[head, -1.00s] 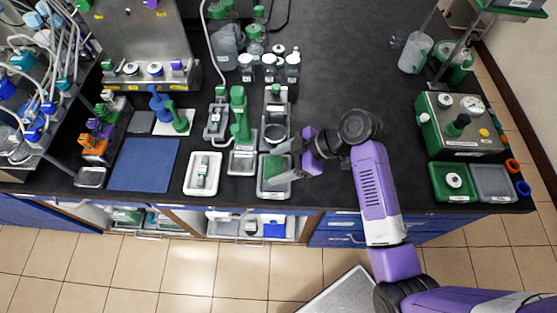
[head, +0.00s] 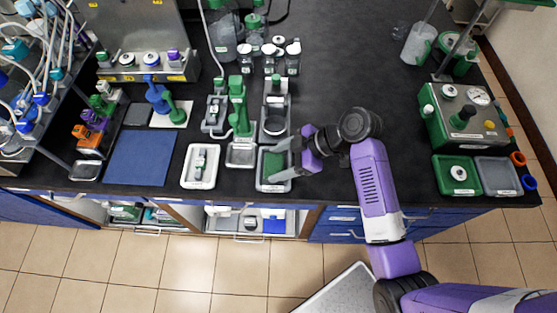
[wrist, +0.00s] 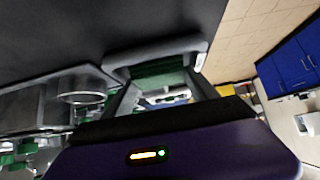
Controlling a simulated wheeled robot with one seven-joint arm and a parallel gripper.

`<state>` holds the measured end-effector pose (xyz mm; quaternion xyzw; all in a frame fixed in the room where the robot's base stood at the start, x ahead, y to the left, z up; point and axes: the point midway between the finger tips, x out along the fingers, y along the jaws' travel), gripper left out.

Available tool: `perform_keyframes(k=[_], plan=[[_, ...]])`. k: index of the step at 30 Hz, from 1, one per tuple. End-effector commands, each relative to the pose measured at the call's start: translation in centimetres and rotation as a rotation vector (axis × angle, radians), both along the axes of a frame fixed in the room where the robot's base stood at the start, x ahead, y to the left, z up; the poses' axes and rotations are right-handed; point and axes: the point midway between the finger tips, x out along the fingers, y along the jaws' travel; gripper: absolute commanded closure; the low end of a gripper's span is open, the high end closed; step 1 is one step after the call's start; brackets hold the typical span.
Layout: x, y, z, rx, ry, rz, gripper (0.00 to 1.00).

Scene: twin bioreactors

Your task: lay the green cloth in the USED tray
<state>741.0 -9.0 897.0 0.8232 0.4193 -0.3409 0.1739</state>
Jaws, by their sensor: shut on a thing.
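The green cloth (head: 272,163) is at a small pale grey tray (head: 262,187) near the front edge of the bench. My gripper (head: 274,165) reaches in from the right, its two fingers spread either side of the cloth and shut on it. In the wrist view the cloth (wrist: 158,67) shows as a green strip between the fingers, in front of a grey rim. Whether the cloth touches the tray floor I cannot tell. The tray labels are too small to read, so I cannot tell which one is the USED tray.
A white tray (head: 201,183) with a small device and a blue mat (head: 140,158) lie to the left. Green and grey stands and several white-capped bottles are behind. At right sit a green tray (head: 440,186), an empty grey tray (head: 497,175) and a green-sided box (head: 466,125). The bench between is clear.

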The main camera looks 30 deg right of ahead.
Motion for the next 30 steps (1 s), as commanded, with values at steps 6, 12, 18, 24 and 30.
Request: perform_keyframes(k=[6,12,18,24,30], plan=[[0.0,0.0,-0.5,0.0,0.0,0.0,0.77],[0.0,0.0,-0.8,0.0,0.0,0.0,0.31],[0.0,0.0,-0.7,0.0,0.0,0.0,0.07],[-0.2,-0.3,-0.4,0.0,0.0,0.0,0.07],[-1.3,-2.0,1.5,-0.002,-0.003,-0.004,0.07]])
